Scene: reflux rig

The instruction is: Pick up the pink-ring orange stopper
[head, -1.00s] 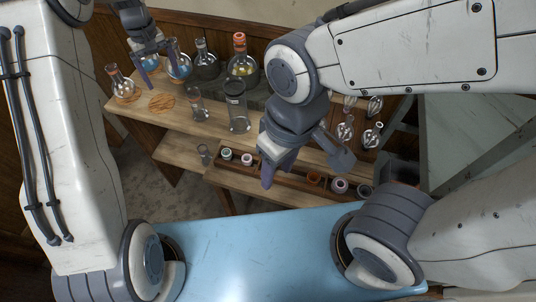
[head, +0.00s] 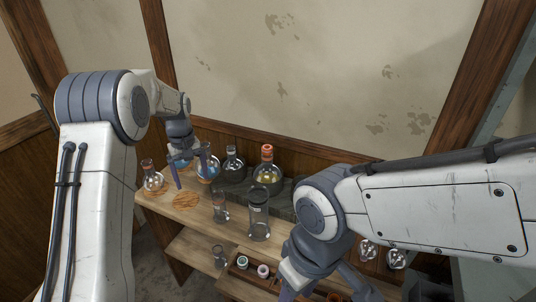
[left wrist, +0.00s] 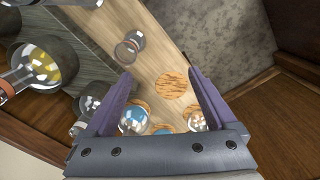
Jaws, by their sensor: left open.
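Small round stoppers stand in the low wooden rack at the bottom of the head view. One is orange (head: 334,296), cut by the lower edge; I cannot tell if it has a pink ring. A pale, pinkish one (head: 262,270) stands further left. My left gripper (head: 190,170) is open among the flasks at the left of the bench, away from the rack. In the left wrist view its open jaws (left wrist: 160,73) have nothing between the tips. My right gripper (head: 322,287) looks open above the rack, partly cut off and partly covering the stoppers.
A round flask with an orange top (head: 152,180), a blue-filled flask (head: 207,168) and a yellow-filled flask with an orange-red cap (head: 267,172) stand on the bench. A clear cylinder (head: 259,215) stands in front. Cork rings, one bare (left wrist: 174,87), lie near my left jaws.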

